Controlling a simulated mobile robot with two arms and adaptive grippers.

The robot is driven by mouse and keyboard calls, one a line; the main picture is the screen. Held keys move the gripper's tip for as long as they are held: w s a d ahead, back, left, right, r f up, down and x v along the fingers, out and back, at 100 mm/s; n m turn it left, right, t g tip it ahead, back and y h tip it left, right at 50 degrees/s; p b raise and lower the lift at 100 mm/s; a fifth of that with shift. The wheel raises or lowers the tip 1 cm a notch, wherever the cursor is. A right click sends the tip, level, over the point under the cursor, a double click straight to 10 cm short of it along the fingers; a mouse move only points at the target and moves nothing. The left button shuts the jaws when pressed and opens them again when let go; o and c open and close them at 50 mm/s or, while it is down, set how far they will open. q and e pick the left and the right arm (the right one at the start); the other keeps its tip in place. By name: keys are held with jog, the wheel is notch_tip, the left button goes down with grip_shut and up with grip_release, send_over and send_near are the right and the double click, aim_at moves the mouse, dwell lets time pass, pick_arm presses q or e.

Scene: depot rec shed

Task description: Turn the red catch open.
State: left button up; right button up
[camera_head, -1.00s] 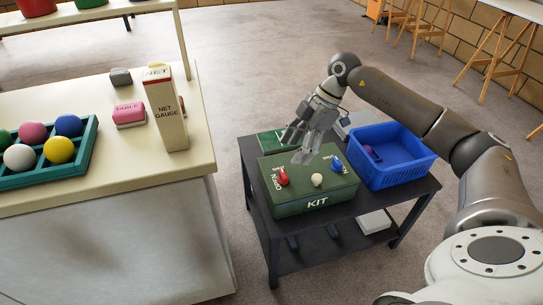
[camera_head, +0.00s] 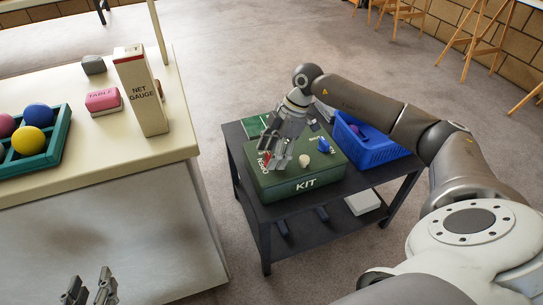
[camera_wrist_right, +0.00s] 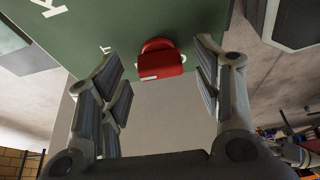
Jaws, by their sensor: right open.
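The green kit box (camera_head: 322,178) lies on a dark cart. Its red catch (camera_wrist_right: 162,62) shows whole in the right wrist view, between the two fingers and a little beyond their tips. In the head view the red catch (camera_head: 267,157) is mostly hidden behind my right gripper (camera_head: 273,160), beside the word OPEN. My right gripper (camera_wrist_right: 160,80) is open, with a gap on both sides of the catch. A cream knob (camera_head: 305,160) and a blue catch (camera_head: 324,145) are also on the lid. My left gripper (camera_head: 90,280) is open and empty at the bottom left.
A blue basket (camera_head: 372,150) stands behind the box at right on the cart (camera_head: 285,212). The counter (camera_head: 150,165) at left holds a net gauge box (camera_head: 140,95), a pink block (camera_head: 103,101) and a teal ball tray (camera_head: 60,140). Floor lies between counter and cart.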

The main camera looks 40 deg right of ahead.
pick_arm(q)
jog(key=shift+w+d+r+t, duration=0.15)
jog(key=shift+w+r+t, duration=0.15)
jog(key=shift+r, duration=0.2)
pick_arm(e)
jog(key=shift+a+f, duration=0.15)
jog(key=shift+f, duration=0.25)
